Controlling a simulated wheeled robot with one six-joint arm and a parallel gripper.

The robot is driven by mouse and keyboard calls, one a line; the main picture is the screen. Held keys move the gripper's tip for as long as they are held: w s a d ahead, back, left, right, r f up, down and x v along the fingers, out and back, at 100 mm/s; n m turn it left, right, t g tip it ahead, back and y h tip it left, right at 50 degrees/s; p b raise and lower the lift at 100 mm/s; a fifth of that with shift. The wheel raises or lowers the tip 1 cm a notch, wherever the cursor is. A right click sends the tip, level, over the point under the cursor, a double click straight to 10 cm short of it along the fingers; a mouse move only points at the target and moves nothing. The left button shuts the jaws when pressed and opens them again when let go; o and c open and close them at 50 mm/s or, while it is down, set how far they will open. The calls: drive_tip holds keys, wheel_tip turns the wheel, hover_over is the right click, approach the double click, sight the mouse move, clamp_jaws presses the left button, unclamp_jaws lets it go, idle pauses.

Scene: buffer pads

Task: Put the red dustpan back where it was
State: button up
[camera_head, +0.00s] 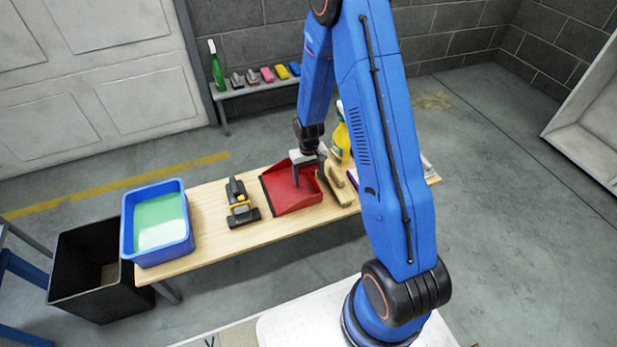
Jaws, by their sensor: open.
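The red dustpan (283,194) lies flat on the wooden bench, right of its middle, with its dark front lip to the left. My gripper (309,180) points down at the dustpan's right part, with its grey fingers apart. One finger shows over the red pan. Whether the fingers touch the dustpan or straddle its back edge or handle, I cannot tell. My blue arm hides part of the bench to the right.
On the bench (210,203) are a blue tub (128,222) with green liquid, a black-and-yellow tool (240,203), a brush (341,187) close right of the dustpan and a yellow spray bottle (341,143). A black bin (75,262) stands left. A shelf (250,88) holds small items behind.

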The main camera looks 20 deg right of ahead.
sight(308, 166)
wheel_tip(308, 166, up, 13)
drive_tip(key=shift+f, duration=0.15)
drive_tip(key=s+r+t, duration=0.1)
drive_tip(key=s+r, duration=0.6)
drive_tip(key=r, duration=0.4)
drive_tip(key=s+r+t, duration=0.1)
drive_tip(key=s+r, duration=0.6)
drive_tip(key=r, duration=0.4)
drive_tip(key=s+r+t, duration=0.1)
drive_tip(key=s+r, duration=0.2)
drive_tip(key=s, duration=0.6)
drive_tip(key=s+r+t, duration=0.1)
drive_tip(key=s+r, duration=0.3)
drive_tip(key=s, duration=0.6)
drive_tip(key=shift+s+a+r+t, duration=0.15)
drive_tip(key=shift+a+r+t, duration=0.1)
drive_tip(key=shift+a+t, duration=0.15)
